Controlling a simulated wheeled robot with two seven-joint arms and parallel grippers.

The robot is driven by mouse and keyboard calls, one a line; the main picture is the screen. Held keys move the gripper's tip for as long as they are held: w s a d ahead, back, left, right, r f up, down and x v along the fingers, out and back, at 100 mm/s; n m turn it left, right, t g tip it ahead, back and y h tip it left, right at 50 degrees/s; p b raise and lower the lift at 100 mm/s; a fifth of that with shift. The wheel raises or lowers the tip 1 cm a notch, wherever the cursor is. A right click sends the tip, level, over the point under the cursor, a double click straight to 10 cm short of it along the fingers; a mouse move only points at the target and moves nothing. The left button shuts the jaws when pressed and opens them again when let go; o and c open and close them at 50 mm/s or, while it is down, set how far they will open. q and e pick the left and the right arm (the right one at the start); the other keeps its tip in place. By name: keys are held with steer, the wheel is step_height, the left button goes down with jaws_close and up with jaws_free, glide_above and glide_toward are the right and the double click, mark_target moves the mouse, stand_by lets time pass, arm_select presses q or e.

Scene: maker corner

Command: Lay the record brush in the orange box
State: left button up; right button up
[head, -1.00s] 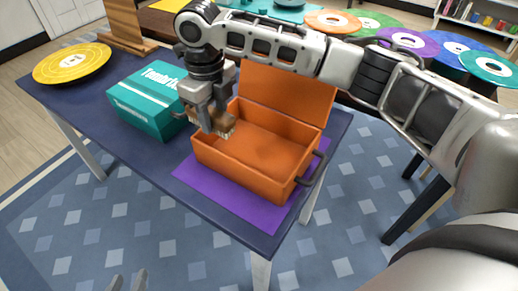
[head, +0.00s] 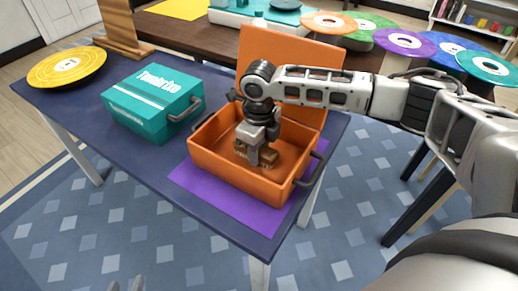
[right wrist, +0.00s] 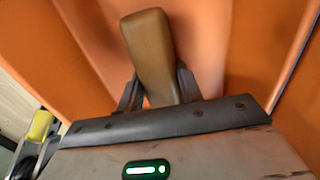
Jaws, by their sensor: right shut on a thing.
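The orange box (head: 230,179) stands open on a purple mat, its lid (head: 287,75) raised at the back. My right gripper (head: 256,160) is inside the box's opening, pointing down, shut on the record brush (head: 268,154). The brush has a brown wooden body with pale bristles facing down, low inside the box; I cannot tell whether it touches the floor. In the right wrist view the brush's brown body (right wrist: 150,50) sits between the fingers, with orange walls around it. My left gripper (head: 128,286) only just shows at the bottom edge, its fingertips apart.
A teal box (head: 150,103) with a handle stands left of the orange box. A yellow record (head: 66,68) and a wooden stand (head: 122,28) are at the table's far left. The purple mat (head: 215,198) lies under the orange box. Coloured discs stand behind.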

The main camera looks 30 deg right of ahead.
steer(key=o, duration=1)
step_height(320, 180, up, 12)
steer(key=p, duration=0.1)
steer(key=shift+p, duration=0.3)
